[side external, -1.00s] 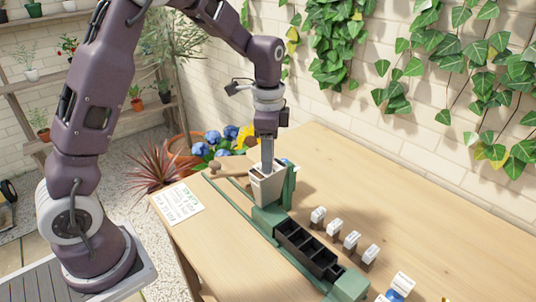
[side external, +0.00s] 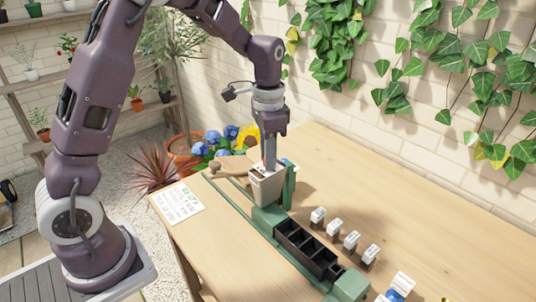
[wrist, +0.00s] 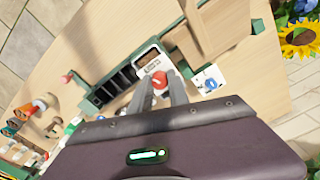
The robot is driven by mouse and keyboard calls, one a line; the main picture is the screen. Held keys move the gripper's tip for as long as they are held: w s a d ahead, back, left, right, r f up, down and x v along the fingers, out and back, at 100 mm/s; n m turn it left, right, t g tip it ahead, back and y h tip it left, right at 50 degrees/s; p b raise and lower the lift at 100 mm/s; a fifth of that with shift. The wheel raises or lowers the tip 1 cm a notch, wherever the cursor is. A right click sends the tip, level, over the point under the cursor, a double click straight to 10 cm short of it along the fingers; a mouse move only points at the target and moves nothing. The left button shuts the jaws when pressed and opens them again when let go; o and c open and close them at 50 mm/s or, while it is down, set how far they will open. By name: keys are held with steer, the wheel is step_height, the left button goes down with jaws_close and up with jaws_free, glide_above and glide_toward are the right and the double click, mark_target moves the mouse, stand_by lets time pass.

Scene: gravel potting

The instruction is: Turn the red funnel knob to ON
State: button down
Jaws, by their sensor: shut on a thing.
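The red funnel knob (wrist: 160,81) sits at the front of the pale funnel (wrist: 152,62) in the wrist view. My gripper (wrist: 162,84) points down with a finger on each side of the knob and is shut on it. In the side external view the pale funnel (side external: 266,188) stands on the green rail frame, with my gripper (side external: 268,166) lowered at its top. The knob is hidden there. The printing by the knob is too small to read, so I cannot tell its setting.
A black tray with several compartments (side external: 308,247) lies in the green frame. Several small white-topped blocks (side external: 351,241) stand to its right. A green post (side external: 288,187) rises close beside the funnel. A printed card (side external: 178,203) lies at the left table edge.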

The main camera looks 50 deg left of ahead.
steer(key=n, duration=1.3)
steer(key=shift+n, duration=0.3)
stand_by(0.4)
steer(key=c, duration=1.3)
jaws_free()
steer(key=shift+o, duration=0.2)
step_height(320, 180, up, 7)
steer(key=shift+r, duration=0.1)
